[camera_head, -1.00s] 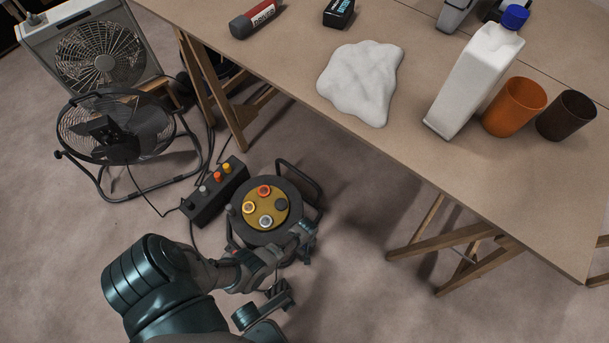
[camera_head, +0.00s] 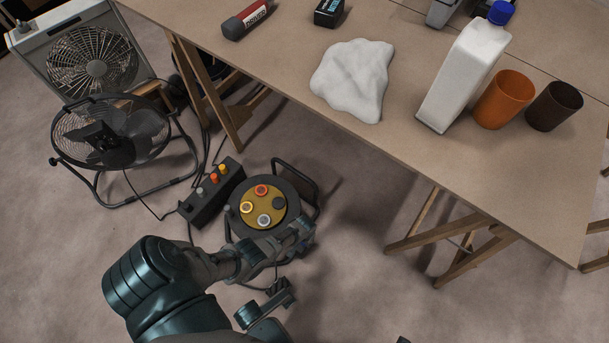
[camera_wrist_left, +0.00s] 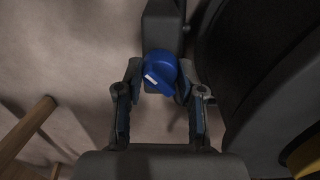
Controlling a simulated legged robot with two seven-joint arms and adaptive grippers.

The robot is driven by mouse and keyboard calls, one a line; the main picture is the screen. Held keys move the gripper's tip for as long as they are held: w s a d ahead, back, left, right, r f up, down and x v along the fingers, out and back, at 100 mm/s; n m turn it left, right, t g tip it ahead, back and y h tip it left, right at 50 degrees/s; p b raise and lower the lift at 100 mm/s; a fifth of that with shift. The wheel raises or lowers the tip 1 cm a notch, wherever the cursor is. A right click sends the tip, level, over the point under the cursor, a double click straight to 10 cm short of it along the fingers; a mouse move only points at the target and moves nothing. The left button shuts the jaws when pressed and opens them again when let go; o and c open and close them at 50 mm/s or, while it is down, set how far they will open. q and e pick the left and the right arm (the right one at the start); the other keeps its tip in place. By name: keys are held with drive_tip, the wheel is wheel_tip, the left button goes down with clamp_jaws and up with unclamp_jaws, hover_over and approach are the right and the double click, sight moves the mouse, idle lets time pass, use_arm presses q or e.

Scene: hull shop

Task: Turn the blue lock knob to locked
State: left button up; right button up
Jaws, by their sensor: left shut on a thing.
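The blue lock knob (camera_wrist_left: 160,72) shows in the left wrist view, with a white mark on its lower left side. It sits at the lower end of a dark housing (camera_wrist_left: 163,25). My left gripper (camera_wrist_left: 161,78) is shut on the knob, with one finger at each side. In the head view my left gripper (camera_head: 296,236) is at the near right side of a cable reel (camera_head: 234,217), and the knob is hidden there.
A dark box with coloured buttons (camera_head: 205,203) stands left of the reel. Two fans (camera_head: 95,65) stand farther back. The workbench (camera_head: 440,150) overhangs on the right, with trestle legs (camera_head: 445,245) below. It holds a cloth (camera_head: 352,80), a white jug (camera_head: 462,80) and cups.

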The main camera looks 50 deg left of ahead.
idle(0.5)
use_arm(q)
drive_tip(key=o, duration=1.1)
drive_tip(key=shift+o, duration=0.2)
drive_tip(key=shift+r, duration=0.1)
drive_tip(key=shift+r, duration=0.5)
wheel_tip(320, 180, up, 11)
drive_tip(key=shift+f, duration=0.2)
drive_tip(key=shift+w, duration=0.1)
